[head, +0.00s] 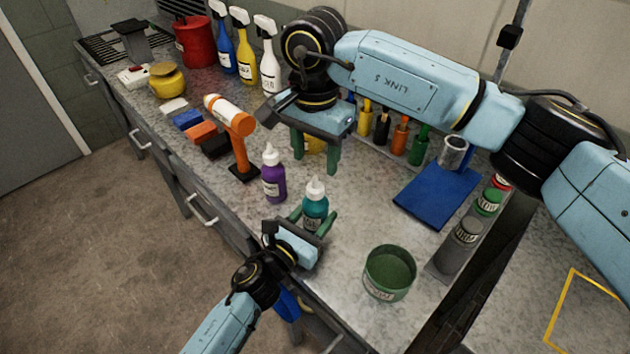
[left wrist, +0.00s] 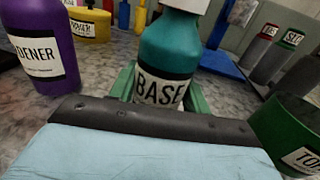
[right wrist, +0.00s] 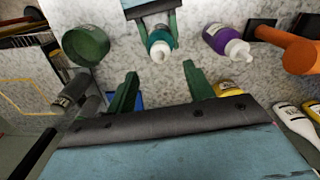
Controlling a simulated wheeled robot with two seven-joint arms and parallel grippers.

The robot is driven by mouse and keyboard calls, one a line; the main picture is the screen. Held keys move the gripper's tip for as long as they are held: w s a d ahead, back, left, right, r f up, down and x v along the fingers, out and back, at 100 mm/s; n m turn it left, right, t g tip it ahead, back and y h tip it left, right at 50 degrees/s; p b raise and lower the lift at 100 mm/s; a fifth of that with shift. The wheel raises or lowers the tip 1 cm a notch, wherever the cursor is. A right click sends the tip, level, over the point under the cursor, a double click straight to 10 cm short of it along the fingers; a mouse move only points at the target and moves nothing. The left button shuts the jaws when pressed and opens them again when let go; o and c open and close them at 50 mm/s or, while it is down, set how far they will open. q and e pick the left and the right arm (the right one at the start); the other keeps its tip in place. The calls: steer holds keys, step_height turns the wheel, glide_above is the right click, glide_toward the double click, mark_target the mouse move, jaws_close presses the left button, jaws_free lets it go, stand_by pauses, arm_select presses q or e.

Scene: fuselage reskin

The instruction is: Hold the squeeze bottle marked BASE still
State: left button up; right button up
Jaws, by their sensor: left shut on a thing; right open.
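The teal squeeze bottle marked BASE (head: 315,204) stands upright on the grey speckled bench top. Its label reads BASE in the left wrist view (left wrist: 165,88). My left gripper (head: 312,222) is shut on it from the front, with green fingers on both sides of the bottle. My right gripper (head: 316,152) is open above the bench, behind the bottle, fingers pointing down. In the right wrist view its two fingers (right wrist: 160,88) are wide apart with nothing between them, and the teal bottle (right wrist: 160,45) shows beyond them.
A purple bottle (head: 273,175) stands close left of the teal one. A green tub (head: 389,273) stands to the right. An orange and white tool (head: 235,125) stands at left. Spray bottles (head: 243,55) line the back.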

mark_target(315, 177)
step_height(315, 177, down, 7)
steer(key=shift+f, duration=0.2)
steer(key=c, duration=1)
